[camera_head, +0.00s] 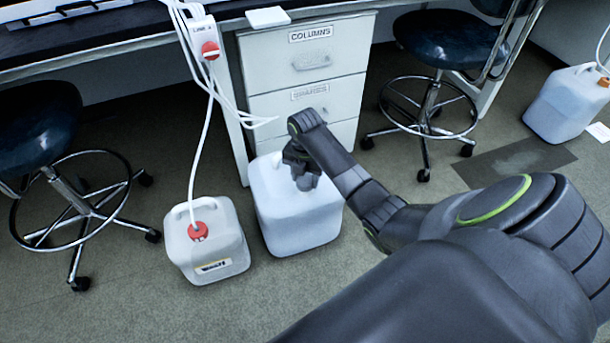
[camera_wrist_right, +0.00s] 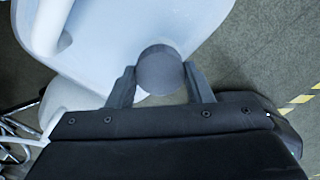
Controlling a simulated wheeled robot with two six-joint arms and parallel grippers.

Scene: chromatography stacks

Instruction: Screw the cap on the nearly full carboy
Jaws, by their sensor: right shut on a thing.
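A large pale blue-white carboy (camera_head: 300,222) stands on the floor in front of the drawers, in the middle of the head view. Its body and handle also show in the right wrist view (camera_wrist_right: 110,35). My right gripper (camera_head: 303,181) is at the top of this carboy, coming from the right. In the right wrist view its fingers are closed on the sides of a round dark grey cap (camera_wrist_right: 160,70). The neck is hidden under the cap and gripper, so I cannot tell whether the cap sits on it. My left gripper is out of view.
A smaller white carboy (camera_head: 207,258) with a red cap (camera_head: 197,231) and tubing stands close on the left. Another carboy (camera_head: 563,108) stands at far right. Stools (camera_head: 40,130) (camera_head: 447,40) flank the drawer unit (camera_head: 305,85). White tubes hang from the bench beside the carboys.

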